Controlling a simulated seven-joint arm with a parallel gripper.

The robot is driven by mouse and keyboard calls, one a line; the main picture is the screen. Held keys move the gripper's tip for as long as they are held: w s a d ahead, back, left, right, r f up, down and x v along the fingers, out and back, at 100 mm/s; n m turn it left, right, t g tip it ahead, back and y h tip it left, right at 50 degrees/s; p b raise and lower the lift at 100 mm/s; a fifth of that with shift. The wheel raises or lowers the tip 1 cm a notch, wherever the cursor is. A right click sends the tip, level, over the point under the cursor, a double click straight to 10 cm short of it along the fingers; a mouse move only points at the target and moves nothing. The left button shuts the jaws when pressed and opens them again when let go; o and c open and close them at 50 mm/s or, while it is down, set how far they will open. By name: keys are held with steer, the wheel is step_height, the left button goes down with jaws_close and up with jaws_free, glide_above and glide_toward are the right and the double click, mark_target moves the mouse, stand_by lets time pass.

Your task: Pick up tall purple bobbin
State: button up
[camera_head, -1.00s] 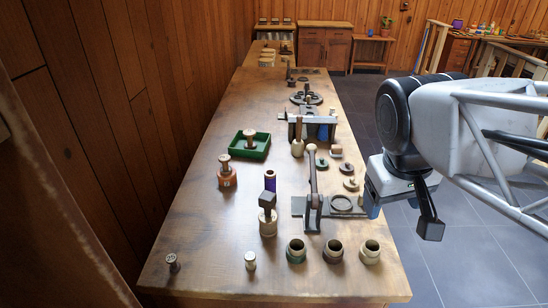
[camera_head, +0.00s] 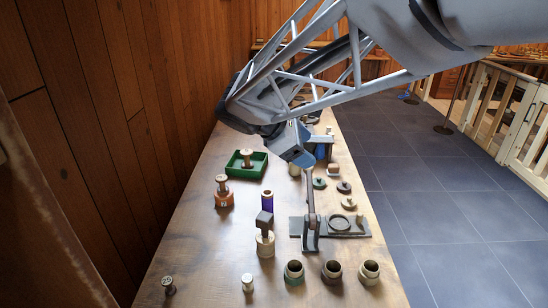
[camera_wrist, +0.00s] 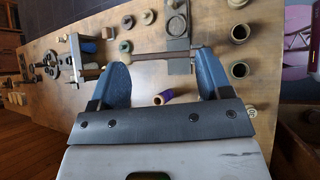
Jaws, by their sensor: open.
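The tall purple bobbin (camera_head: 267,201) stands upright on the wooden table in the head view, behind a pale bobbin topped by a dark block. It also shows in the wrist view (camera_wrist: 163,97), purple with a pale, tan end. My gripper (camera_head: 297,152) hangs over the table, beyond the bobbin and a little to its right in the head view. In the wrist view my gripper (camera_wrist: 164,76) has its two blue fingers spread wide, with nothing between the tips. The bobbin appears between the fingers in that picture, below and apart from them.
The dark-block-topped bobbin (camera_head: 265,236) stands close in front. An orange-based bobbin (camera_head: 223,193) and a green tray (camera_head: 246,168) are to the left. A lever press (camera_head: 311,232) stands to the right. Several cups (camera_head: 331,272) line the front.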

steer(key=w+a+f+n+t+h, duration=0.2)
steer(key=w+a+n+t, duration=0.4)
steer(key=a, duration=0.9)
steer(key=n+g, duration=0.1)
steer(key=g, duration=0.1)
glide_toward(267, 197)
step_height(267, 197, down, 3)
steer(key=w+d, duration=0.2)
steer(key=w, duration=0.1)
steer(key=shift+a+f, duration=0.15)
steer(key=shift+a, duration=0.1)
steer(key=shift+x, duration=1.25)
steer(key=shift+w+d, duration=0.1)
steer(key=shift+d, duration=0.05)
steer(key=shift+r+x, duration=0.2)
steer(key=shift+x, duration=2.25)
steer(key=shift+d, duration=0.1)
